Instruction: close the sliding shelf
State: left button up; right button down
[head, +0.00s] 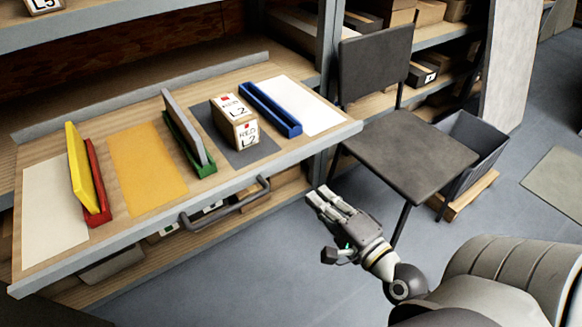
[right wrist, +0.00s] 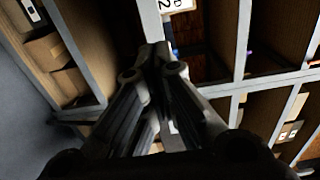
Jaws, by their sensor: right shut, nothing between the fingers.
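The sliding shelf (head: 225,186) is pulled out from the rack in the head view, with a grey front edge and a dark grey handle (head: 226,205) on its front. On it are a yellow panel in a red holder, a grey panel in a green holder, a box marked RED L2 (head: 235,122) and an empty blue holder (head: 270,109). My right gripper (head: 325,200) is shut and empty, in front of the shelf and to the right of the handle, apart from the handle. In the right wrist view its fingers (right wrist: 155,62) are together. My left gripper is not in view.
A dark chair (head: 412,155) stands just right of the shelf and close to my right gripper. A grey bin (head: 470,150) is behind it. Lower shelves with boxes are under the sliding shelf. The floor (head: 290,270) in front is clear.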

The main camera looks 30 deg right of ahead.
aim_at(285, 162)
jog(key=w+p, duration=0.1)
jog(key=w, duration=0.8)
jog(key=shift+w+a, duration=0.15)
jog(key=shift+w, duration=0.15)
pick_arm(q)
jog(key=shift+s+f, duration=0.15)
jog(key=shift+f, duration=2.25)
pick_arm(e)
jog(key=shift+w, duration=0.7)
